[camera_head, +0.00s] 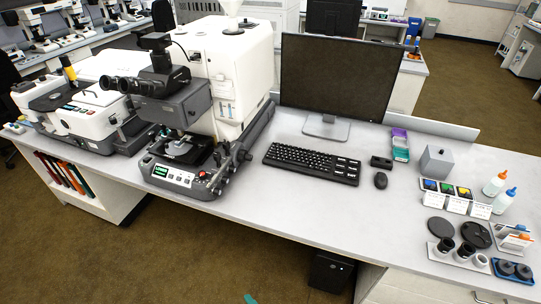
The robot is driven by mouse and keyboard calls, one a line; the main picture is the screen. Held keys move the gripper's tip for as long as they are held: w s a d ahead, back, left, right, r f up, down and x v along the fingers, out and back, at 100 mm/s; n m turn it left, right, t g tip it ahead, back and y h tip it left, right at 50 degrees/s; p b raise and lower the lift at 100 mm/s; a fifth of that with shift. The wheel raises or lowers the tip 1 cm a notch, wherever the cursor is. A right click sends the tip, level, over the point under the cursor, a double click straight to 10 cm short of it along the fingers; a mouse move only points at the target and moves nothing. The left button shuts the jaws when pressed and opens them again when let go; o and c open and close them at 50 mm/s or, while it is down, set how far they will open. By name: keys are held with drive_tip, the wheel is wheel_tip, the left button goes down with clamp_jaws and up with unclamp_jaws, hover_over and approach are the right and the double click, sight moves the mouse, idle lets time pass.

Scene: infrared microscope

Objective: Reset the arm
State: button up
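No part of my arm or gripper can be made out in the head view, so its pose and finger state are hidden. The infrared microscope (225,75) stands on the long grey bench (270,205), left of centre. Its control panel (175,176) has a lit green display and a red knob. The stage (188,148) sits under the dark eyepiece head. A small teal patch (250,299) shows at the bottom edge; I cannot tell what it is.
A monitor (338,80), keyboard (311,162) and mouse (381,180) stand right of the microscope. Bottles (504,200), dark discs (475,235) and small holders crowd the bench's right end. A white instrument (90,110) fills the left. The bench's front strip is clear.

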drive_tip(key=s+d+r+n+t+h, duration=0.1)
drive_tip(key=s+d+r+n+h, duration=0.25)
drive_tip(key=s, duration=0.45)
drive_tip(key=s+d+r+n+t+h, duration=0.1)
drive_tip(key=s+d+r+n+h, duration=0.2)
drive_tip(key=s, duration=0.5)
drive_tip(key=s+r+n+t, duration=0.1)
drive_tip(key=s+r+n, duration=0.2)
drive_tip(key=r, duration=0.6)
drive_tip(key=s+r+n+t, duration=0.2)
drive_tip(key=s+r+n, duration=0.2)
drive_tip(key=r+n, duration=0.3)
wheel_tip(320, 180, up, 3)
drive_tip(key=shift+s+d+t, duration=0.3)
drive_tip(key=shift+d, duration=0.15)
